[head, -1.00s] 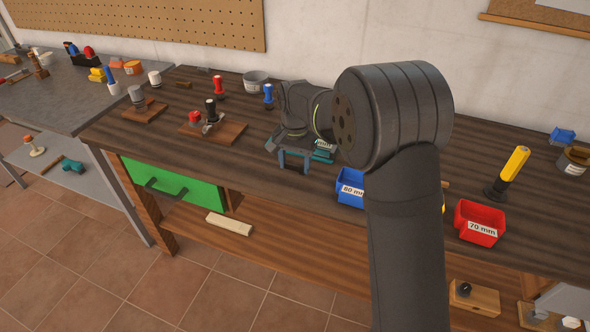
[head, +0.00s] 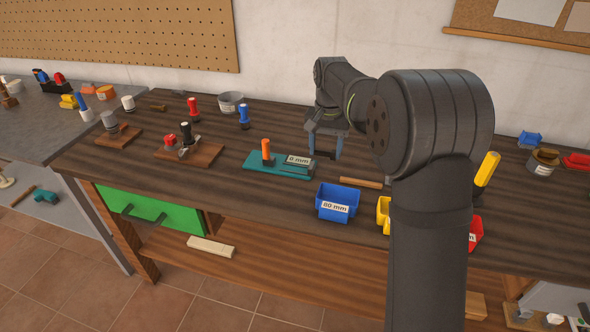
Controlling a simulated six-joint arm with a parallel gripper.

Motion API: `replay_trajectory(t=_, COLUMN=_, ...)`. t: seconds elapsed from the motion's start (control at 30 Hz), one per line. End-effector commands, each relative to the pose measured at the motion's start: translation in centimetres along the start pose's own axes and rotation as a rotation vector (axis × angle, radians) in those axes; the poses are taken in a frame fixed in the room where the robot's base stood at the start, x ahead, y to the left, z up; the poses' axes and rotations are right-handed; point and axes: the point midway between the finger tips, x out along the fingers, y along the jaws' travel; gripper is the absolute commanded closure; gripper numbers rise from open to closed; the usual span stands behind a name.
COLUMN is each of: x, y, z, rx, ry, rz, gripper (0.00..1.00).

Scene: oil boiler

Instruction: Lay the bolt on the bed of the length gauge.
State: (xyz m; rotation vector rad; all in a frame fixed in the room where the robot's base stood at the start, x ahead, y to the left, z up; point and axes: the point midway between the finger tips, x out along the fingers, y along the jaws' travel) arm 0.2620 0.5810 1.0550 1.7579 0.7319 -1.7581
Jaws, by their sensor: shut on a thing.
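The length gauge (head: 256,169) is a teal plate on the dark wooden bench, with an orange-handled clamp and a small label reading about "0 mm" or "6 mm". My gripper (head: 325,155) points down just right of and behind the gauge, apart from it. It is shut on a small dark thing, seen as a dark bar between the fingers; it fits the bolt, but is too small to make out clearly. No bolt shows on the visible part of the gauge.
A blue bin (head: 338,201) marked 60 mm stands in front, with a yellow bin (head: 383,213) and red bin (head: 475,233) partly behind my arm. A wooden stick (head: 361,182) lies near them. A clamp on a wooden board (head: 190,153) stands left. Bare bench lies between.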

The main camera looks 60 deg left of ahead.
Motion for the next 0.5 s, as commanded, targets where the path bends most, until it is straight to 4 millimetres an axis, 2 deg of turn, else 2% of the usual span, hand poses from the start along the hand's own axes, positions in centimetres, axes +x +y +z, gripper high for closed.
replay_trajectory(t=0.03, x=0.0, y=0.3, z=-1.3, rx=0.004, ry=0.000, rz=0.000, gripper=0.70)
replay_trajectory(t=0.1, x=-0.2, y=0.7, z=-2.6, rx=0.004, ry=0.000, rz=0.000, gripper=0.70)
replay_trajectory(t=0.27, x=-0.3, y=1.1, z=-4.3, rx=0.004, ry=0.000, rz=0.000, gripper=0.70)
replay_trajectory(t=0.37, x=0.2, y=0.3, z=-4.6, rx=0.001, ry=-0.002, rz=0.000, gripper=0.70)
replay_trajectory(t=0.5, x=2.0, y=-2.6, z=-4.8, rx=-0.001, ry=-0.002, rz=0.000, gripper=0.70)
